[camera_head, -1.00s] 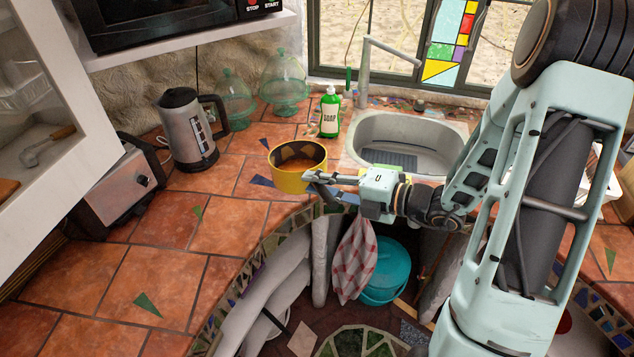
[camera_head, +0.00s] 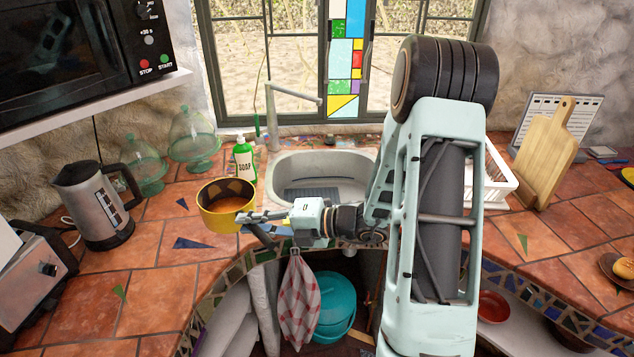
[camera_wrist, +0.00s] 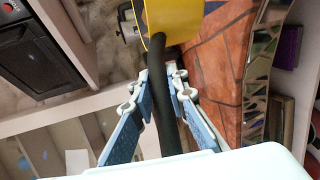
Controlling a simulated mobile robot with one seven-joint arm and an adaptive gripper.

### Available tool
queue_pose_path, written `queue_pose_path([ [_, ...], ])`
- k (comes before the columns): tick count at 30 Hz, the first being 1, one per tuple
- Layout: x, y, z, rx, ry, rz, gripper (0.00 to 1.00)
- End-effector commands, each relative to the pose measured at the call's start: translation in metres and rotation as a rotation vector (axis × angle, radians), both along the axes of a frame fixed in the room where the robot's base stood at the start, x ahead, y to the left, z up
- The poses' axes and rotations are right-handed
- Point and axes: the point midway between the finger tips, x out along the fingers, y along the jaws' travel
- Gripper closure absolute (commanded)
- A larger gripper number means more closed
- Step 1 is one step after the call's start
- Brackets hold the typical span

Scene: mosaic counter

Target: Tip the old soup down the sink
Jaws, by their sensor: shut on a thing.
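A yellow pot (camera_head: 212,219) with brown soup (camera_head: 228,204) inside is upright near the counter's front edge, to the left of and in front of the grey sink (camera_head: 290,194). My gripper (camera_head: 247,218) is shut on the pot's dark handle, on the pot's right side. In the wrist view the black handle (camera_wrist: 167,105) runs between the fingers of my gripper (camera_wrist: 160,82), and part of the yellow pot (camera_wrist: 176,18) shows at the top. I cannot tell how far the pot is above the tiles. My arm hides the sink's right part.
A green soap bottle (camera_head: 244,162) stands behind the pot, left of the sink. The tap (camera_head: 272,115) is behind the basin. A kettle (camera_head: 92,205), a toaster (camera_head: 36,275) and glass domes (camera_head: 194,137) are at left. A dish rack (camera_head: 497,178) and cutting board (camera_head: 545,145) are at right.

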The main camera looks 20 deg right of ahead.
Motion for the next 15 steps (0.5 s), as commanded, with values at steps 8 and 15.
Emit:
queue_pose_path([
  [8,0.078,-0.071,-0.016,-0.002,-0.012,-0.079,1.00],
  [15,0.134,-0.138,-0.028,-0.007,-0.014,-0.157,1.00],
])
